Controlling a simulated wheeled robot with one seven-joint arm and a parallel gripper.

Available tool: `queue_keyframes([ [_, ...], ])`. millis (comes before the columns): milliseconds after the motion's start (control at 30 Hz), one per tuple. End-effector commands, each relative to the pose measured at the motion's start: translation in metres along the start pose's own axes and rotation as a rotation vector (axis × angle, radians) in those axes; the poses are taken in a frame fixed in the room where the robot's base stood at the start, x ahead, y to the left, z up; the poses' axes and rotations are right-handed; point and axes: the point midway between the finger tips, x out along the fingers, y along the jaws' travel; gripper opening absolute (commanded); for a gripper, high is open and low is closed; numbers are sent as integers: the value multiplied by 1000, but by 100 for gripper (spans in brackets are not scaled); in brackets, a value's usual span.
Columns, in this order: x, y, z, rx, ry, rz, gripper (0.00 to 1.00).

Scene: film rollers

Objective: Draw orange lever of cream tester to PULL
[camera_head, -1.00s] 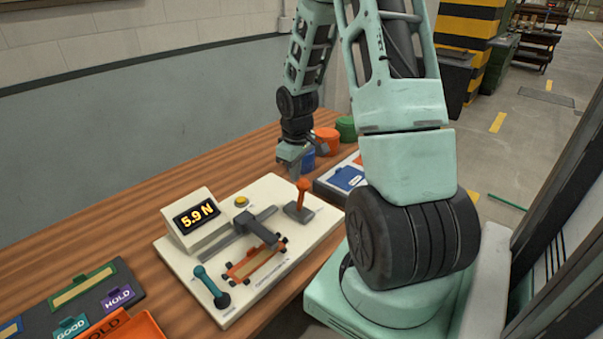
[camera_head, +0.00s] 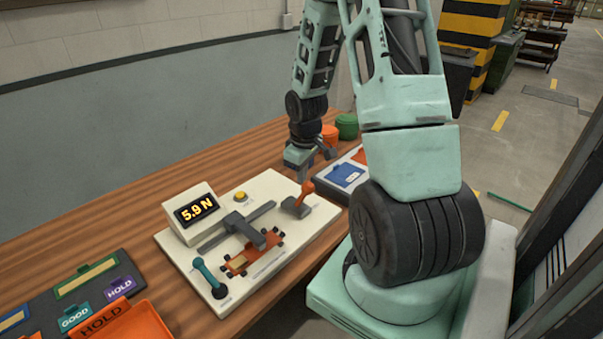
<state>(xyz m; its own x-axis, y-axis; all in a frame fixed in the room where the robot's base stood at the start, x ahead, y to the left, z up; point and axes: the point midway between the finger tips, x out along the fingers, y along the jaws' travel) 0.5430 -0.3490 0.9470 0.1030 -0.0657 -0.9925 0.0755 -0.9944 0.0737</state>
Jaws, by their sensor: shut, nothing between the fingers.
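The cream tester (camera_head: 292,242) sits on the wooden bench, with a display (camera_head: 194,212) reading 5.9 N. Its orange lever (camera_head: 306,189) stands on a dark grey base at the tester's far right corner, leaning to the right. No PULL mark is readable. My gripper (camera_head: 305,174) is shut and empty, just above and beyond the lever's top; whether it touches the lever cannot be told. A grey slide (camera_head: 240,226) is on a rail, beside an orange roller carriage (camera_head: 238,264). A teal lever (camera_head: 207,274) stands at the near left.
A tray with a blue card (camera_head: 345,175) lies right of the tester. Orange (camera_head: 330,135) and green (camera_head: 347,124) tubs stand behind my gripper. An orange HOLD bin (camera_head: 140,322) and labelled boards are at the near left. The bench left of the display is clear.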

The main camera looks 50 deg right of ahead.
Motion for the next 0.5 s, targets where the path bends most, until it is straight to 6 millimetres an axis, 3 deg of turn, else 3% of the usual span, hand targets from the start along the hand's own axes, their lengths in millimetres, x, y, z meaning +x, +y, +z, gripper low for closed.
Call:
queue_keyframes([
  [33,6,-3,15,12,-37,-19,0],
  [233,4,-3,14,13,-36,-18,0],
  [367,-5,-3,3,10,-29,-14,0],
  [500,-22,-3,-20,2,-14,-5,0],
])
